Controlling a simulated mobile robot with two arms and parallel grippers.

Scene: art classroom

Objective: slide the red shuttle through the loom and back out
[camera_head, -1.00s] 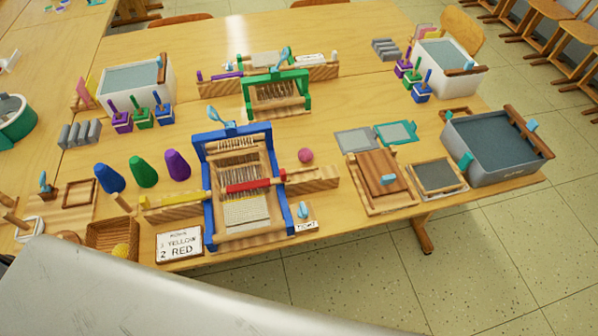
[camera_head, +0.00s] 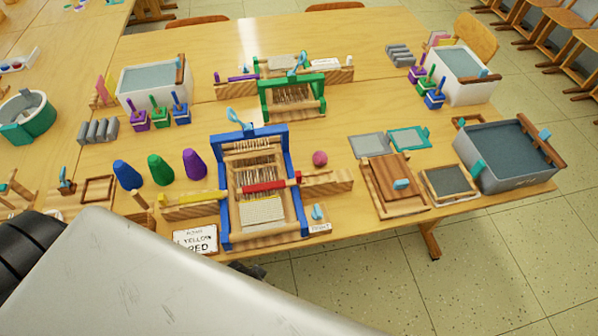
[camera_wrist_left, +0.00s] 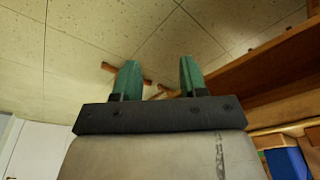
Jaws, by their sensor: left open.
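The blue-framed loom (camera_head: 282,150) stands near the front edge of the table. The red shuttle (camera_head: 264,187) lies across its warp, its right end near the right post by the wooden ledge (camera_head: 330,182). A yellow shuttle (camera_head: 195,198) lies on the left ledge, outside the frame. My left gripper (camera_wrist_left: 159,78) shows in the left wrist view with two green fingers apart and nothing between them. It is below the table's edge, over the floor, away from the shuttle. In the head view my grey arm covers the lower left. My right gripper is not in view.
Blue, green and purple cones (camera_head: 160,170) stand behind the left ledge. A pink ball (camera_head: 320,158) is behind the right ledge. A green loom (camera_head: 292,95) stands farther back. Floor is open in front.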

